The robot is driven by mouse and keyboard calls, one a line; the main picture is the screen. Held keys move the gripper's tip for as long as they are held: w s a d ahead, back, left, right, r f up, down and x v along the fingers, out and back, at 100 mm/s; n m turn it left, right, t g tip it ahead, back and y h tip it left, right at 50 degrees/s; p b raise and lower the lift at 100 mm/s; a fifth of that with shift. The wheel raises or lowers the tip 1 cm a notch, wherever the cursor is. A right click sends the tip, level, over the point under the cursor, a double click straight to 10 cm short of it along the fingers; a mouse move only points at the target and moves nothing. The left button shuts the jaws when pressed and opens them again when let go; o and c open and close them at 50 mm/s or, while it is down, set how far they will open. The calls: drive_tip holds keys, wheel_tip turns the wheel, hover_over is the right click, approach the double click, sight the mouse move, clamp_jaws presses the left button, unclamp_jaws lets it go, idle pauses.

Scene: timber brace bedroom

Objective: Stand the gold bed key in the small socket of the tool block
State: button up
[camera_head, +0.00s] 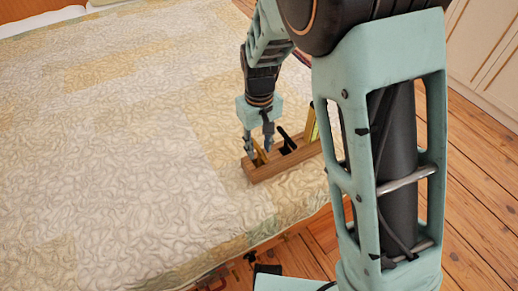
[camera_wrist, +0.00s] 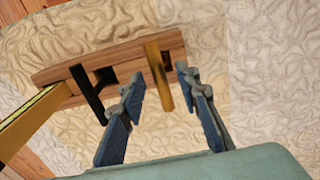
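The wooden tool block (camera_head: 290,164) lies on the bed near its edge; in the wrist view it crosses the upper part (camera_wrist: 60,70). The gold bed key (camera_wrist: 160,78) rises from the block toward the wrist camera, beside a small dark opening (camera_wrist: 167,57). I cannot tell whether its far end is inside that opening. It also shows in the head view (camera_head: 260,151), partly hidden by a finger. My gripper (camera_wrist: 158,75) is open above the block, with a finger on each side of the key and visible gaps between. It also shows in the head view (camera_head: 258,146).
A black tool (camera_wrist: 86,95) stands in the block beside a larger dark square opening (camera_wrist: 105,77). A long yellow tool (camera_wrist: 32,120) rises at the block's other end. The quilted bed (camera_head: 120,150) is clear to the left. Wooden floor (camera_head: 480,180) lies to the right.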

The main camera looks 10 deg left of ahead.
wheel_tip(320, 180, up, 10)
idle(0.3)
drive_tip(key=shift+r, duration=0.15)
